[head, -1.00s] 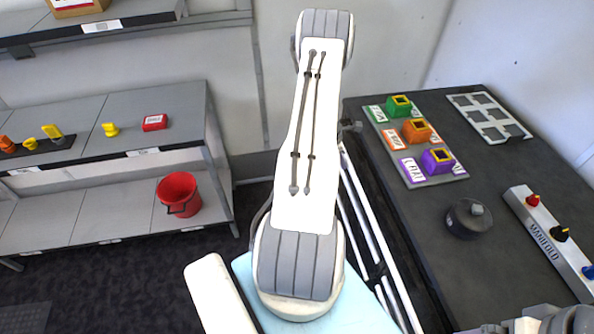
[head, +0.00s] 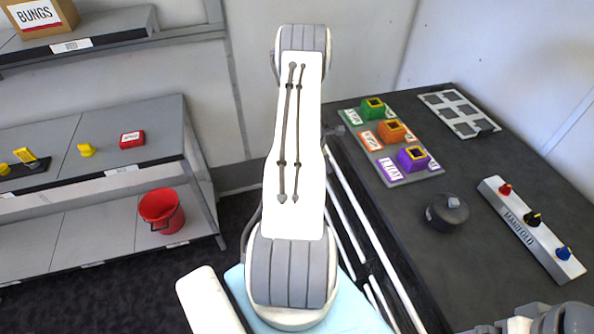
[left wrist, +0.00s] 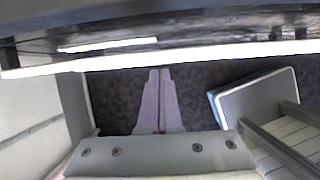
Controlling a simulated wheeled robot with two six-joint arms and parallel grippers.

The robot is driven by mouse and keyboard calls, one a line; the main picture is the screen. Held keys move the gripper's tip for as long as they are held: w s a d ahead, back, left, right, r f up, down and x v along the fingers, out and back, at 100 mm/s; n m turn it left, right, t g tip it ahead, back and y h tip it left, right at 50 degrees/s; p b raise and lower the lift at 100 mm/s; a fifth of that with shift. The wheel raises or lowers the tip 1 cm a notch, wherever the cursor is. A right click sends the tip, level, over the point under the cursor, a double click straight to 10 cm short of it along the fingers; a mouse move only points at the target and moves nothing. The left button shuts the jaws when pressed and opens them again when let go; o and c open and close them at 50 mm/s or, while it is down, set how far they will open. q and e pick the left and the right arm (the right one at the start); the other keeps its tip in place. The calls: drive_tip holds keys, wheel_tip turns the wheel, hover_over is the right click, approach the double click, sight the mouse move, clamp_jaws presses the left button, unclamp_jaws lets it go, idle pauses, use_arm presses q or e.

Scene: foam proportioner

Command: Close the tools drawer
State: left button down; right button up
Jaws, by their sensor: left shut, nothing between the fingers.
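I cannot clearly pick out the tools drawer in the head view; my raised left arm covers much of the bench's near side. In the left wrist view, a dark front with a long pale edge strip (left wrist: 180,57) crosses the top, and I cannot tell whether it is the drawer or the bench. My left gripper (left wrist: 160,73) is shut and empty, its two fingers together, with the tips close to that strip. Contact cannot be made out. In the head view the left gripper is mostly hidden behind the arm.
The dark bench (head: 400,220) carries a board of coloured blocks (head: 413,176), a dark round knob piece (head: 447,211), a manifold bar (head: 531,229) and a slotted tray (head: 459,113). Grey shelving (head: 150,162) stands left, with a red bucket (head: 161,210).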

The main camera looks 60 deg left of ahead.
use_arm(q)
drive_tip(key=s+a+r+b, duration=0.1)
drive_tip(key=s+a+r, duration=0.1)
drive_tip(key=s+r, duration=0.4)
drive_tip(key=v, duration=0.3)
drive_tip(key=shift+w+r, duration=0.25)
drive_tip(key=w+d+r+m+g+h, duration=0.15)
drive_tip(key=d+r+m, duration=0.35)
drive_tip(key=d, duration=0.5)
drive_tip(key=w+d+r+m, duration=0.25)
drive_tip(key=d+m, duration=0.35)
drive_tip(key=d, duration=0.4)
drive_tip(key=w+d+r+m+g, duration=0.1)
drive_tip(key=w+d+r+m, duration=0.1)
drive_tip(key=d+r+m, duration=0.5)
drive_tip(key=s+d+m+g, duration=0.1)
drive_tip(key=s+d+m, duration=0.4)
drive_tip(key=d, duration=0.7)
drive_tip(key=s+d+r+m+y, duration=0.1)
drive_tip(key=s+d+m, duration=0.3)
drive_tip(key=s+m, duration=0.4)
drive_tip(key=s+d+r+m+y, duration=0.1)
drive_tip(key=s+d+m, duration=0.4)
drive_tip(key=s+m, duration=0.3)
drive_tip(key=shift+s+r+m+g, duration=0.25)
drive_tip(key=shift+s+m+g, duration=0.05)
drive_tip(key=shift+s+g, duration=0.1)
